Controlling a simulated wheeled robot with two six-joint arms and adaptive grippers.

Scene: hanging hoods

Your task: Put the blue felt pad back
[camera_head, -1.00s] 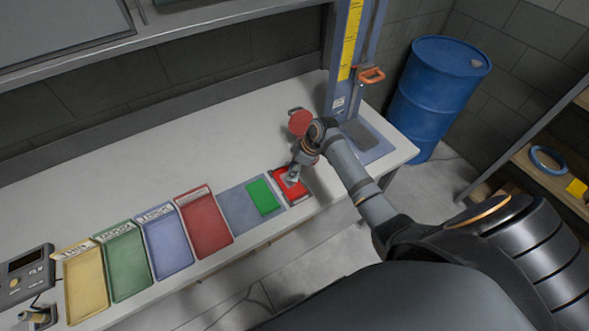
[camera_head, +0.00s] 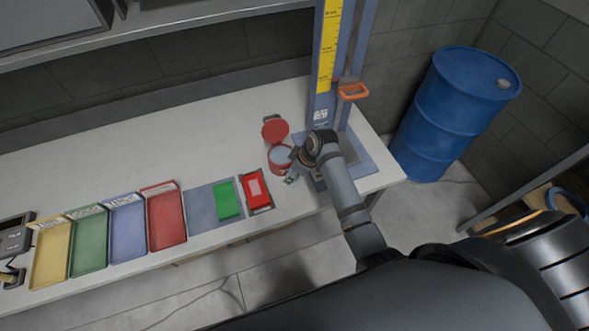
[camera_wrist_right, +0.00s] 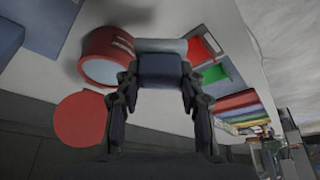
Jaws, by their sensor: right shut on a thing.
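My right gripper (camera_head: 291,179) is low over the bench, just in front of an open red round pot (camera_head: 280,158). In the right wrist view its fingers (camera_wrist_right: 160,78) are shut on a dark blue block with a pale grey edge (camera_wrist_right: 160,66), which looks like the blue felt pad. In the head view the arm mostly hides this piece. A green pad (camera_head: 228,199) lies on a blue-grey mat (camera_head: 202,206). A red piece with a paler middle (camera_head: 257,187) lies in a dark-edged holder beside it. My left gripper is not in view.
The pot's red lid (camera_head: 275,128) stands open behind it. A tall blue stand with a yellow scale (camera_head: 328,45) and orange handle (camera_head: 352,91) is at the right. Yellow, green, blue and red trays (camera_head: 167,218) line the left. The bench back is clear.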

